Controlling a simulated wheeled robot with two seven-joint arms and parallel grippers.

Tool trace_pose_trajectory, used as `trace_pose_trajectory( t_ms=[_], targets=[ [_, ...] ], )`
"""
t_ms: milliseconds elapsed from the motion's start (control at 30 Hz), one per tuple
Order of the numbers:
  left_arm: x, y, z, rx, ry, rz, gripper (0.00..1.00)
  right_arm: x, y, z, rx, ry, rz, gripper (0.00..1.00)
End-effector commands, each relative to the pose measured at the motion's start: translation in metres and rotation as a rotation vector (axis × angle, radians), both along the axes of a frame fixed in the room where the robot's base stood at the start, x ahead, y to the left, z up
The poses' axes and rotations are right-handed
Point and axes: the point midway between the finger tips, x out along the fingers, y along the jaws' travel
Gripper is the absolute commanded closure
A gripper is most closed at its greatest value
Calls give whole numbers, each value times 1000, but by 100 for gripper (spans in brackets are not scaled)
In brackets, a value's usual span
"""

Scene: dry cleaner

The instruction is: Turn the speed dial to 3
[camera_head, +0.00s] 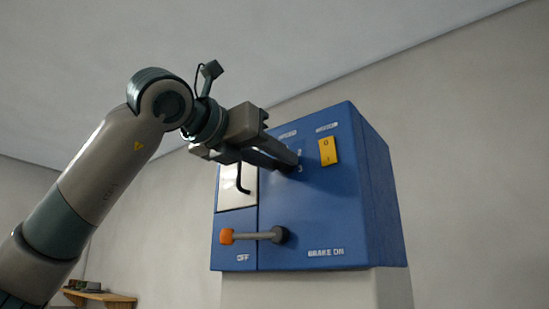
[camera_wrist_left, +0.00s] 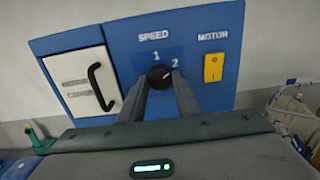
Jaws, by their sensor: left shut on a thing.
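The black speed dial (camera_wrist_left: 160,74) sits on the blue control box (camera_head: 345,225), under the word SPEED. In the left wrist view the numbers 1 and 2 show above and to the upper right of the dial; I cannot clearly read where the dial points. My left gripper (camera_head: 290,162) reaches the box front from the left. Its two fingers (camera_wrist_left: 160,84) are shut on the dial, one on each side. In the head view the fingers hide the dial, and small numerals show just right of them. My right gripper is not in view.
A yellow motor switch (camera_head: 329,151) is right of the dial. A white door (camera_wrist_left: 82,80) with a black handle is left of it. A shelf (camera_head: 98,297) is at the lower left.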

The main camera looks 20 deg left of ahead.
Motion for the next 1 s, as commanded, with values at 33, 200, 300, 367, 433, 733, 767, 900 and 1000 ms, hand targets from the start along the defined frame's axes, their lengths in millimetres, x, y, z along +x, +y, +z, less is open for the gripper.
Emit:
trace_pose_trajectory(
  t_ms=[33, 200, 300, 367, 433, 733, 767, 900, 1000],
  targets=[
    [0, 0, 0, 7, -2, 1, 92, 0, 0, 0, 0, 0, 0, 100],
    [0, 1, 0, 52, -19, 1, 92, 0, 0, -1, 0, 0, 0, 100],
    [0, 1, 0, 97, -35, 1, 92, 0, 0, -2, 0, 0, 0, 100],
    [0, 1, 0, 131, -47, 1, 92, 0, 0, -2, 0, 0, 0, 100],
    [0, 1, 0, 176, -64, 1, 92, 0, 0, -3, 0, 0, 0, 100],
    [0, 1, 1, 424, -154, 1, 92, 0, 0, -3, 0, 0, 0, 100],
    [0, 1, 1, 450, -165, 1, 92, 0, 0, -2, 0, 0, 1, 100],
    [0, 1, 2, 576, -210, 1, 92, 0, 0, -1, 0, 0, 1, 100],
    [0, 1, 2, 664, -242, 1, 92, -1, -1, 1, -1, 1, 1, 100]
  ],
)
